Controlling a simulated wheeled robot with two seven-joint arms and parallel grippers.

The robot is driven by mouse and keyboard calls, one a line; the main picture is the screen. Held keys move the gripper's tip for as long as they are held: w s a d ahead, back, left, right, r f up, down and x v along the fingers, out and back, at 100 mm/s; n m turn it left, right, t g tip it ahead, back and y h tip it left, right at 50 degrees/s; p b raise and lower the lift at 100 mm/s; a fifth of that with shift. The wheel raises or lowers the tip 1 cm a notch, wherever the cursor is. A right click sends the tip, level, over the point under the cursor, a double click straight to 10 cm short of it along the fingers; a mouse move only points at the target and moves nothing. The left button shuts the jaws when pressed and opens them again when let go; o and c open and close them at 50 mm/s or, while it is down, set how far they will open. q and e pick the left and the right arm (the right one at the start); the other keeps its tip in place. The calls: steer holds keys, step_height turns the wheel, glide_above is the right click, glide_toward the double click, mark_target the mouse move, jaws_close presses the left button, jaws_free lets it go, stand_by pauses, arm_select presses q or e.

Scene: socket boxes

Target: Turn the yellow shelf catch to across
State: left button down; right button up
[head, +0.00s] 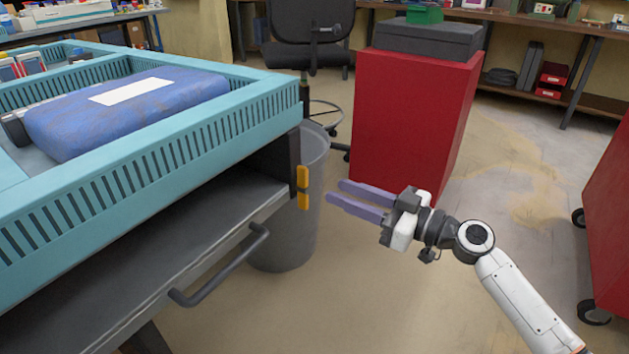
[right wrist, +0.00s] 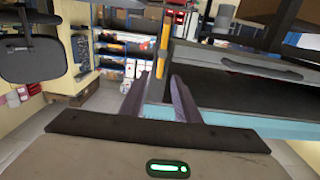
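The yellow shelf catch (head: 303,187) is a small upright bar with a dark pivot at its middle, mounted on the dark post at the shelf's front corner. It stands vertical. It also shows in the right wrist view (right wrist: 165,36), ahead of the fingertips. My right gripper (head: 336,192) has two purple fingers pointing left toward the catch, just short of it with a gap. In the right wrist view its fingers (right wrist: 160,78) are apart with nothing between them. My left gripper is not in view.
A grey shelf or drawer (head: 150,255) with a dark handle (head: 225,265) lies left of the catch. A turquoise crate (head: 150,150) holding a blue package (head: 125,112) stands above. A grey bin (head: 285,240) is behind the catch. A red cabinet (head: 412,120) stands beyond.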

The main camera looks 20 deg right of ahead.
mark_target(307, 180)
steer(key=x, duration=0.7)
steer(key=shift+w+a, duration=0.25)
jaws_close()
